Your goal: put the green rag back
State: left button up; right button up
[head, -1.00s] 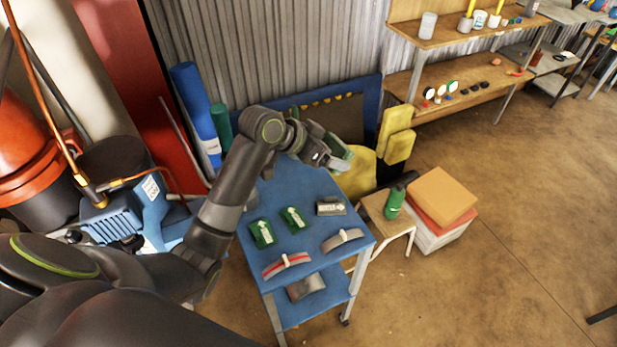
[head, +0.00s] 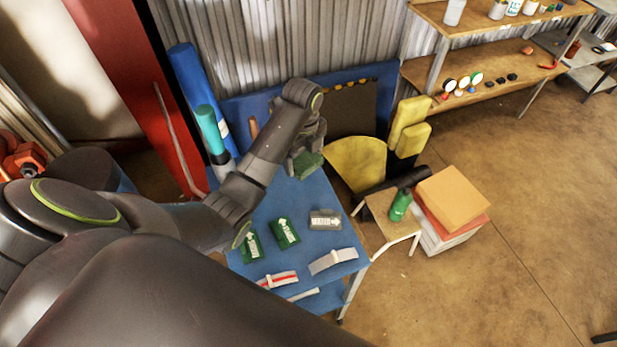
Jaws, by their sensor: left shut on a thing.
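My left gripper (head: 306,153) is shut on a green rag (head: 308,166). It holds the rag at the back part of a blue cart top (head: 298,194); whether the rag touches the surface I cannot tell. Two green patches with white arrow labels, a left one (head: 251,246) and a right one (head: 285,233), lie nearer on the cart. A grey patch with a white arrow label (head: 325,220) lies to their right. My left forearm comes close to the left green patch in the picture. My right gripper is not in view.
A grey banded item (head: 333,261) and a red-striped one (head: 277,280) lie at the cart's front. A yellow chair (head: 357,164) stands behind right. A stool with a green bottle (head: 401,205) stands beside stacked boxes (head: 451,196). Blue and teal rolls (head: 210,128) stand back left.

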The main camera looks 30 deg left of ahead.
pick_arm(q)
send_over(304, 187)
notch_tip(304, 187, down, 5)
jog(key=shift+s+f+p, duration=0.1)
jog(key=shift+s+p, duration=0.05)
jog(key=shift+p, duration=0.2)
jog(key=shift+f, duration=2.1)
jog(key=o, duration=0.8)
